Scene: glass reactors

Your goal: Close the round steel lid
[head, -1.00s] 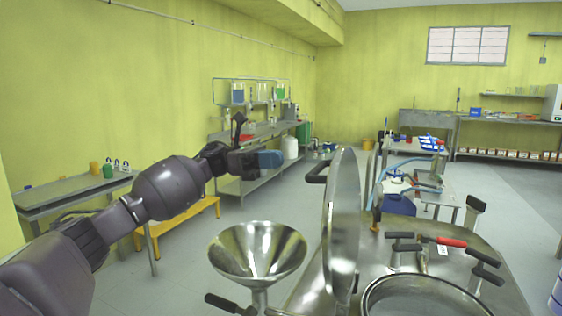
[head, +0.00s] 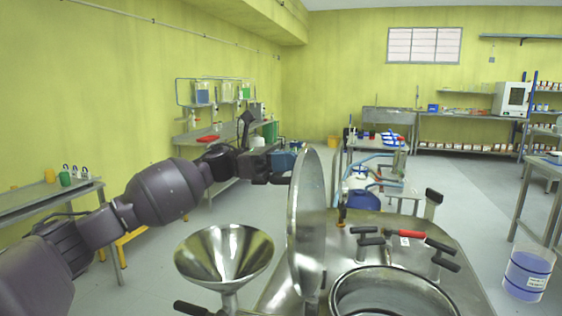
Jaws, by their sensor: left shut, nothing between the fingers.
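The round steel lid (head: 307,222) stands upright, open, at the left edge of the round opening (head: 392,292) in the steel reactor top (head: 345,237). My left gripper (head: 284,168) is shut and empty, just left of the lid's upper part. It lies close to the lid's outer face. I cannot tell whether it touches the lid, and the lid's handle cannot be made out behind the gripper. My right gripper is not in view.
A steel funnel (head: 224,256) stands left of the lid, below my left arm. Clamp handles, one red (head: 411,235), stick up behind the opening. A clear bucket (head: 527,274) stands on the floor at right. Open floor lies between the benches.

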